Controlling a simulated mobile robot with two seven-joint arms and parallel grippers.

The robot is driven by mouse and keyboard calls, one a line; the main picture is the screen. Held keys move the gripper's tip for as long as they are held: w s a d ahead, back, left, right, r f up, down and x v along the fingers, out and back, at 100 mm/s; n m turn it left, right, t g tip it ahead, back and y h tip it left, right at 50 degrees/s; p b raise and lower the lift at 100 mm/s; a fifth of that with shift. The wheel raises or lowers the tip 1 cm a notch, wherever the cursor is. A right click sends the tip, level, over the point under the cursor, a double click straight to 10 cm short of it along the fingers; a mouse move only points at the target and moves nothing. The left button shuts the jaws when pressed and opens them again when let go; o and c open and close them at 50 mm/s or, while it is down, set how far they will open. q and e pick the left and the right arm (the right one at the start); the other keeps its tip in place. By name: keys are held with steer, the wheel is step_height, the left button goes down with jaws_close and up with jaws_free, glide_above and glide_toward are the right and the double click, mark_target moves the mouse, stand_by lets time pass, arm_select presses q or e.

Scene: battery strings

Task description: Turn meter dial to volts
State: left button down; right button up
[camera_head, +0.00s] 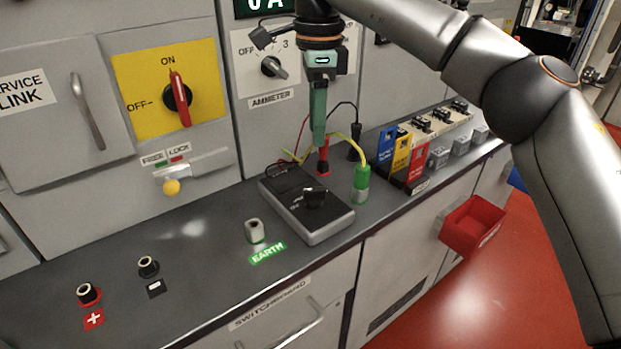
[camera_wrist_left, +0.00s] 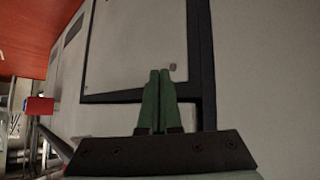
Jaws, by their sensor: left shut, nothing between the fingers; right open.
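The meter (camera_head: 325,226) is a dark box with a grey rim lying on the grey counter. Its round black dial (camera_head: 314,197) is on the top face; I cannot read its setting. My right gripper (camera_head: 319,142) points down above the far side of the meter, with its green fingers seen edge-on. It is open, and a red probe (camera_head: 323,160) shows just below its fingertips; I cannot tell whether they touch. My left gripper (camera_wrist_left: 158,72) shows only in the left wrist view, shut and empty, in front of a pale cabinet panel (camera_wrist_left: 140,45).
A green plug (camera_head: 361,184) and black probe (camera_head: 354,150) stand right of the meter, with leads around them. An earth post (camera_head: 254,231) and two terminals (camera_head: 148,267) (camera_head: 88,293) stand to the left. A red bin (camera_head: 473,224) hangs off the counter front.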

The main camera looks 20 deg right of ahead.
mark_target(317, 189)
step_height(317, 189, down, 12)
steer(key=shift+d+r+b, duration=0.1)
steer(key=shift+r+b, duration=0.15)
steer(key=shift+b, duration=0.9)
steer(key=shift+f, duration=0.35)
jaws_close()
